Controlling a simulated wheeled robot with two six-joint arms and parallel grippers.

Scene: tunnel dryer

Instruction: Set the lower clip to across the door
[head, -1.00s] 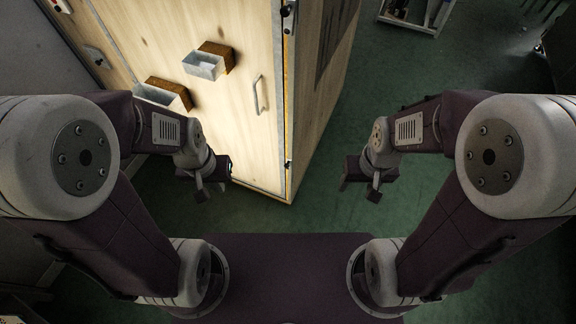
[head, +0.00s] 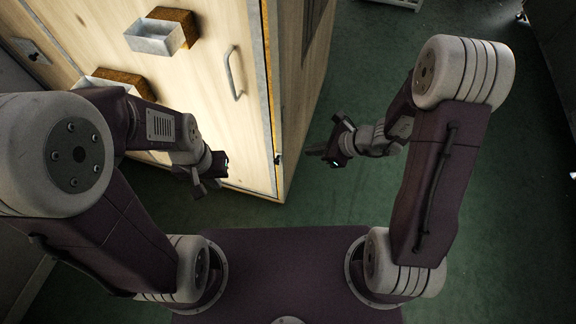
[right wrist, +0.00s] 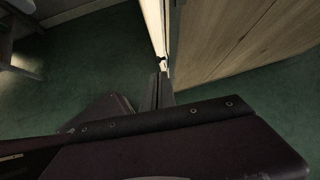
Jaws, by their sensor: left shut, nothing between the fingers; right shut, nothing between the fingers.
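The wooden door (head: 195,85) of the dryer is closed, with a metal handle (head: 233,75). The lower clip (head: 277,160) is a small dark piece low on the door's right edge, at the cabinet corner. In the right wrist view the clip (right wrist: 162,63) is dark and pale, just beyond my fingertips; its exact turn is too small to tell. My right gripper (head: 314,153) is shut and empty, to the right of the clip and pointing toward it; it also shows in the right wrist view (right wrist: 160,80). My left gripper (head: 197,186) is shut and empty in front of the door's lower part.
Two open metal boxes, an upper one (head: 150,43) and a lower one (head: 92,84), stick out from the door on brown blocks. The cabinet's side wall (head: 307,85) runs back from the corner. The green floor (head: 360,75) to its right is largely clear.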

